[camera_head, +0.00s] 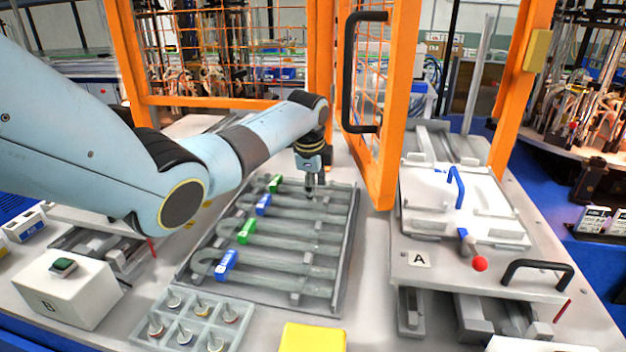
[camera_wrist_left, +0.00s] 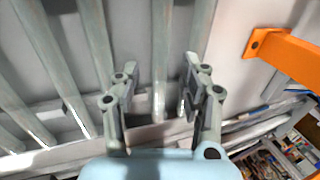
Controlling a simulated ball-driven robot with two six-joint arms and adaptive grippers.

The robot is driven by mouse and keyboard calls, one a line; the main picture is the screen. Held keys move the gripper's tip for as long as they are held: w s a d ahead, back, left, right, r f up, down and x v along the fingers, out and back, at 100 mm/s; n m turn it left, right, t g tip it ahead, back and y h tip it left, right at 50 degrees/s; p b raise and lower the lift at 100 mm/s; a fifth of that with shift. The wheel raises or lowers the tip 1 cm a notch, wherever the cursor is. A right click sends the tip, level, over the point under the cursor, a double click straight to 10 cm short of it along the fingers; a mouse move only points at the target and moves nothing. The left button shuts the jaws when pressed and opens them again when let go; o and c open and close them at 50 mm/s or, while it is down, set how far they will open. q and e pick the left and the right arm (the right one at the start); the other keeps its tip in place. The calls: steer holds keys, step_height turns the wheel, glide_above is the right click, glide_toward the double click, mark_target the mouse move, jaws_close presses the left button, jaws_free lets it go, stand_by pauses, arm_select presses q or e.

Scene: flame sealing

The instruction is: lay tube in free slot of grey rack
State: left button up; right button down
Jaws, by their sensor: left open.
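The grey rack (camera_head: 349,250) lies flat on the bench and holds several long grey-green tubes (camera_head: 290,266) side by side. Blue and green clips (camera_head: 226,264) sit near their left ends. My left gripper (camera_head: 310,194) points down over the far part of the rack, near the tubes' right ends. In the left wrist view its fingers (camera_wrist_left: 158,96) are open and apart, one on each side of a tube (camera_wrist_left: 160,50). I cannot tell whether they touch it. My arm hides part of the rack's far left side. My right gripper is not in view.
An orange guard frame with an open mesh door (camera_head: 370,120) stands close to the right of my left gripper. A white fixture plate (camera_head: 465,200) marked A is at right. A white button box (camera_head: 68,287), a grey parts tray (camera_head: 190,322) and a yellow block (camera_head: 313,338) are in front.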

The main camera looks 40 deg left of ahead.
arm_select(q)
steer(key=v, duration=1.2)
steer(key=shift+f, duration=0.1)
